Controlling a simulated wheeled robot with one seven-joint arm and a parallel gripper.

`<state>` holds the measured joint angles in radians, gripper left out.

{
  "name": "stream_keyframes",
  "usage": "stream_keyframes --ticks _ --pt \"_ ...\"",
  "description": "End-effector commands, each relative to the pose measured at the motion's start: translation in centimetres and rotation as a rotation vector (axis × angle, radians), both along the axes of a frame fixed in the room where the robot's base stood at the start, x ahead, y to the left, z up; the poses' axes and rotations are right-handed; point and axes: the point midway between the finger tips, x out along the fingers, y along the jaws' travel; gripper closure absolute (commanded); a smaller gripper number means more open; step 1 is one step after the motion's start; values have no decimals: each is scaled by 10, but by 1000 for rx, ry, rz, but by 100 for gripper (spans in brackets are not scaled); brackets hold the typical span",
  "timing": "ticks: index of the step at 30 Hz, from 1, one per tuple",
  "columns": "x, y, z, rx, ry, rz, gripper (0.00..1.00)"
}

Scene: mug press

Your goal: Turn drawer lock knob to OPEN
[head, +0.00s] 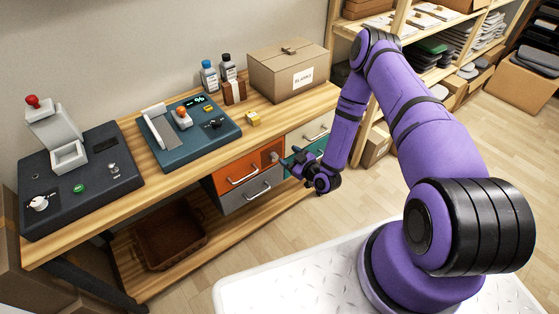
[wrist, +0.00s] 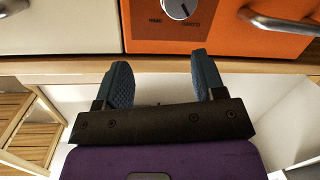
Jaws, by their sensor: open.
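The orange drawer (head: 236,178) sits under the bench top, with a small grey lock knob (head: 274,156) at its right end. In the wrist view the knob (wrist: 178,7) is cut off by the top edge, and a pale mark on it slants toward the right-hand of two small labels. My gripper (head: 290,159) is in front of the drawer's right end. In the wrist view my gripper (wrist: 163,82) has its two blue fingers spread with nothing between them. The knob lies beyond the fingertips, apart from them.
The orange drawer's bar handle (wrist: 275,22) is right of the knob in the wrist view. A cream drawer (head: 305,132), a teal drawer (head: 312,160) and a grey drawer (head: 250,193) adjoin it. The wooden bench top (head: 185,173) carries machines and a box. Floor in front is clear.

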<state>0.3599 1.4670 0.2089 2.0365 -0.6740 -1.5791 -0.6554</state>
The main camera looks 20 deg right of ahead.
Motion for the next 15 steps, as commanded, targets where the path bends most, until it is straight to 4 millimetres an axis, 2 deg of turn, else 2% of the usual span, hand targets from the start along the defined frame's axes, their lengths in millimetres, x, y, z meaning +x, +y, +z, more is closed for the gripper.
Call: stream_keyframes --ticks 1,3,7,11,15 --pt "-12 3 -14 24 -13 -14 37" --pt "-26 5 -26 51 -37 -33 37" --pt "-45 9 -42 89 -74 -65 37" --pt "-56 11 -50 107 -94 -85 37" --pt "-54 12 -51 113 -103 -90 37"
